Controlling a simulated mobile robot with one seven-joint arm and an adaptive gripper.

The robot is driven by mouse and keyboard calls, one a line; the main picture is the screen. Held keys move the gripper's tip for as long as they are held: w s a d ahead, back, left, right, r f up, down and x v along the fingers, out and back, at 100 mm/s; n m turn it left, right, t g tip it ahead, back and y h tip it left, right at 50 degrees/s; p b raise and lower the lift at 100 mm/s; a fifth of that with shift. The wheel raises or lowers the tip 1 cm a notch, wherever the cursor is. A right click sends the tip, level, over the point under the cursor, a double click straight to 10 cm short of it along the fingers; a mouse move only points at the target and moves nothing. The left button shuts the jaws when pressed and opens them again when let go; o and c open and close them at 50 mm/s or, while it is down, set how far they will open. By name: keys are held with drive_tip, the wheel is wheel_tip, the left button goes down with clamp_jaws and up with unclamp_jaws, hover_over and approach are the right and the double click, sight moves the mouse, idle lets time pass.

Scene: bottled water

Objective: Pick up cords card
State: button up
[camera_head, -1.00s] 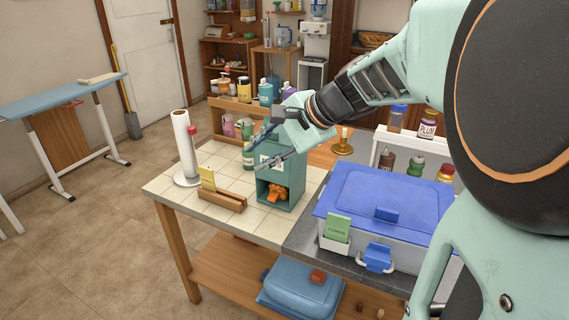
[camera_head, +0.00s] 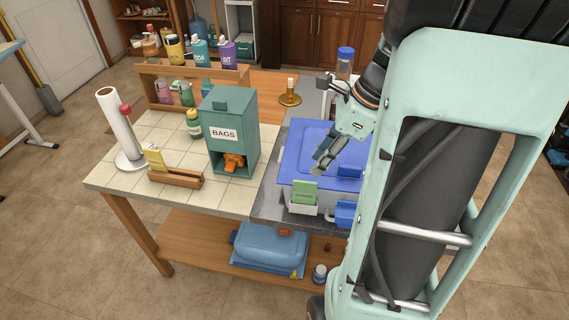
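A green card (camera_head: 304,192) stands in a small white holder (camera_head: 302,208) on the front of the grey box with the blue lid. A yellow card (camera_head: 155,160) stands in a wooden holder (camera_head: 175,179) on the tiled top. The lettering on both cards is too small to read, so I cannot tell which is the cords card. My gripper (camera_head: 319,163) is above the blue lid (camera_head: 300,145), behind and slightly right of the green card. Its two fingers point down and left, look apart, and hold nothing visible.
A teal BAGS dispenser (camera_head: 222,112) stands left of the box. A paper roll (camera_head: 117,122) and a wooden rack with bottles (camera_head: 150,88) are farther left. A brass candle holder (camera_head: 290,98) stands behind the box. Bare tiles (camera_head: 225,195) lie in front of the dispenser.

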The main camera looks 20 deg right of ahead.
sight(306, 182)
drive_tip(key=x, duration=0.6)
drive_tip(key=shift+s+a, duration=0.1)
drive_tip(key=shift+s, duration=0.25)
drive_tip(key=shift+w+a+f+b, duration=0.15)
drive_tip(key=shift+f+b, duration=0.15)
drive_tip(key=shift+f, duration=0.15)
clamp_jaws()
